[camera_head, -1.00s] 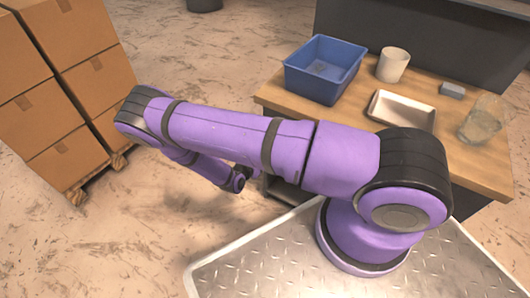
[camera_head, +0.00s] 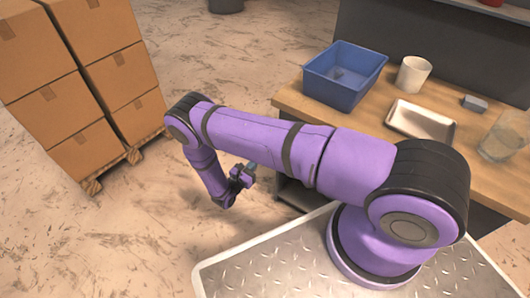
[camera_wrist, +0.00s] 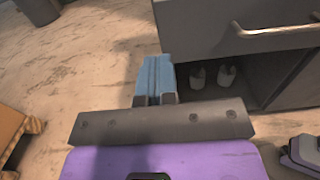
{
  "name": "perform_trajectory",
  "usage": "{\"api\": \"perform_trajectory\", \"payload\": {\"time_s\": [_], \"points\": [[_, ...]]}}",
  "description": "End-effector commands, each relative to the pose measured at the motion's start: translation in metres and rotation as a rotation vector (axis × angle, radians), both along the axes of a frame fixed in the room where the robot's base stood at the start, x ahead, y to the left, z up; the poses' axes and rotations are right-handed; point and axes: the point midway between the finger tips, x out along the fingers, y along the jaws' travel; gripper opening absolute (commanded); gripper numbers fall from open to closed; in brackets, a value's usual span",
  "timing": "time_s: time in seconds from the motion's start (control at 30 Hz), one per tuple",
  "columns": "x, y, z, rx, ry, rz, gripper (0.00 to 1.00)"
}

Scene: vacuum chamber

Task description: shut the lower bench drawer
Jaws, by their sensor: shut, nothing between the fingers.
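My gripper (camera_head: 250,169) is beside the left end of the wooden bench (camera_head: 289,103), above the floor, partly behind my forearm. In the wrist view its blue-grey fingers (camera_wrist: 155,78) are together and hold nothing. They are just left of a grey drawer front (camera_wrist: 200,28) with a metal bar handle (camera_wrist: 275,30); I cannot tell whether they touch it. I cannot tell whether this is the lower drawer or how far out it stands. Below it is a dark open space with two small whitish objects (camera_wrist: 227,76). In the head view, my arm hides most of the bench front.
On the bench top are a blue bin (camera_head: 343,80), a white cup (camera_head: 413,74), a white tray (camera_head: 421,122), a small grey block (camera_head: 474,103) and a clear container (camera_head: 503,138). Stacked cartons (camera_head: 105,70) stand on a pallet at left. The floor between is clear.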

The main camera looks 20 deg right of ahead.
Motion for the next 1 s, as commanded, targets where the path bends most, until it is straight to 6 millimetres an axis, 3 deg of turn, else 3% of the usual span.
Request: {"api": "perform_trajectory", "payload": {"time_s": [0.7, 1.0], "points": [[0.057, -0.102, 0.0, 0.003, -0.001, -0.002, 0.0], [0.067, -0.119, 0.0, 0.002, 0.0, 0.0, 0.0]]}}
